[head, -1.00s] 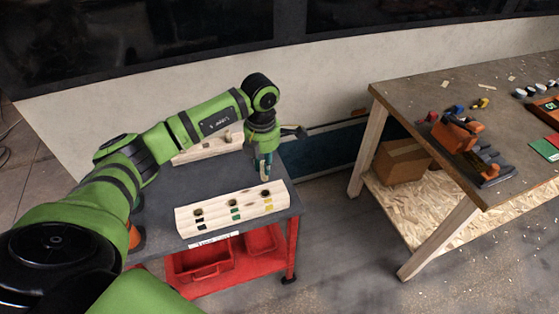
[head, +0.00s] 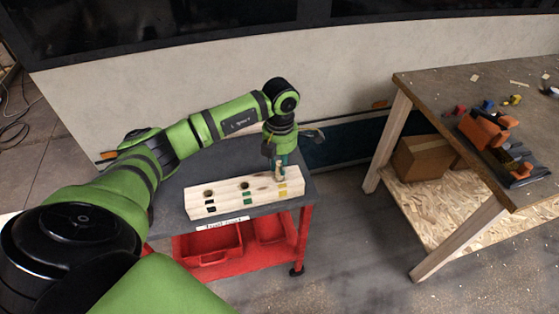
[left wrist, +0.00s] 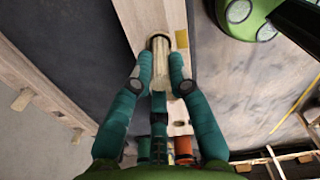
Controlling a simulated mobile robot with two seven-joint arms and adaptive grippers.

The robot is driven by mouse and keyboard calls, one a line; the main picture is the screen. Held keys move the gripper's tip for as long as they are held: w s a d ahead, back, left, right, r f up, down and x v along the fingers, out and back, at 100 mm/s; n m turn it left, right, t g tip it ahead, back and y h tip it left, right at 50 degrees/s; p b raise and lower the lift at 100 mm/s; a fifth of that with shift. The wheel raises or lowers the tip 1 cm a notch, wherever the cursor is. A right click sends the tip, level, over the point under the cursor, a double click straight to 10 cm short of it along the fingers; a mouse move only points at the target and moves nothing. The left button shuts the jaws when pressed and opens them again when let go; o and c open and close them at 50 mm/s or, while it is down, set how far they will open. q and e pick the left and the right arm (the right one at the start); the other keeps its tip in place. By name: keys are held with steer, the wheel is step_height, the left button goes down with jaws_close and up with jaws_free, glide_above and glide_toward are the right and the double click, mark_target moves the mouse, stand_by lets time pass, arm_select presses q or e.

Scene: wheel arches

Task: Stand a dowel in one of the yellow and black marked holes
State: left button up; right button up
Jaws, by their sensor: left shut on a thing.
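A light wooden block (head: 228,203) lies on the grey cart top, with a row of holes in its upper face. The left hole (head: 209,192) has black marks below it, the middle hole (head: 244,184) green marks, the right-end hole yellow marks (head: 283,190). My left gripper (head: 279,161) points down over the yellow-marked end, shut on a wooden dowel (head: 279,174). In the left wrist view the teal fingers grip the dowel (left wrist: 160,65) from both sides. Its far end is at a dark hole rim next to a yellow mark (left wrist: 181,38); how deep it sits I cannot tell. My right gripper is out of view.
The cart (head: 170,214) has red trays (head: 207,246) below its top. A workbench (head: 440,88) with tools stands to the right, a cardboard box (head: 421,157) on its lower shelf. A pale wall runs behind. The left and middle holes look empty.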

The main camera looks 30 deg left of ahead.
mark_target(279, 173)
arm_select(q)
steer(key=shift+f, duration=0.5)
steer(key=shift+f+b, duration=0.1)
steer(key=shift+b, duration=0.2)
steer(key=shift+f+b, duration=1.05)
steer(key=shift+f, duration=0.25)
steer(key=o, duration=0.9)
steer(key=shift+r, duration=0.1)
step_height(279, 173, up, 12)
steer(key=shift+f, duration=0.1)
steer(key=shift+w, duration=0.1)
